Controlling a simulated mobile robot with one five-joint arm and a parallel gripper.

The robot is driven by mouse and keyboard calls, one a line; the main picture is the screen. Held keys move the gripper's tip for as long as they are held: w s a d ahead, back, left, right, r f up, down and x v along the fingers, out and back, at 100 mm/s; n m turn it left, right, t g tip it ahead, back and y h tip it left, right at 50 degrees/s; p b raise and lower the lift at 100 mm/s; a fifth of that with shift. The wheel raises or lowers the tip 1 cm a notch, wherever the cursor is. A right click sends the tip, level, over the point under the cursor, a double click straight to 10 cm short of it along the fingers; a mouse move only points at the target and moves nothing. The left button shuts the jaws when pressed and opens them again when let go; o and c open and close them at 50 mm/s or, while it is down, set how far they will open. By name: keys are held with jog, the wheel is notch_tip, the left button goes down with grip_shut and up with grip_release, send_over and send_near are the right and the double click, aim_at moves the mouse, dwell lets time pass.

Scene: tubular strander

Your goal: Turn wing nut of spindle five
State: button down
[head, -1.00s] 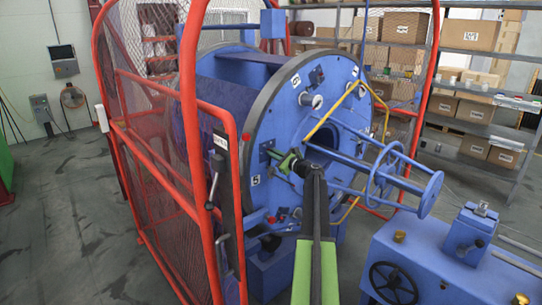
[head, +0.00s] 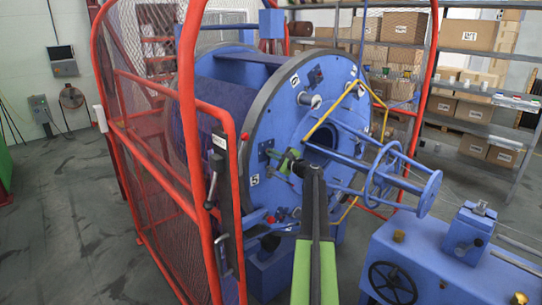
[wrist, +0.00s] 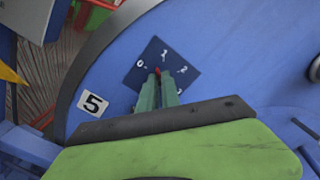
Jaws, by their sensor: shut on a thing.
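The blue drum disc (head: 312,120) carries a "5" label (head: 254,180), which also shows in the wrist view (wrist: 93,104). Beside it is a dark dial plate (wrist: 160,56) marked 0, 1, 2 and a partly hidden 3. It also shows in the head view (head: 265,150). My gripper (wrist: 158,88) reaches the plate's lower middle, with its green fingers close together. It is shut on the wing nut, which the fingers mostly hide. My gripper is also in the head view (head: 286,160).
Blue rods and a hoop (head: 385,172) project from the disc at right. A blue bench with a handwheel (head: 393,283) stands at front right.

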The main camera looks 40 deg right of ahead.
jog(key=shift+w+f+n, duration=0.1)
jog(key=shift+w+n, duration=0.05)
jog(key=shift+n, duration=3.65)
jog(key=c, duration=1.6)
grip_release()
jog(key=shift+o, duration=0.2)
jog(key=shift+f, duration=0.1)
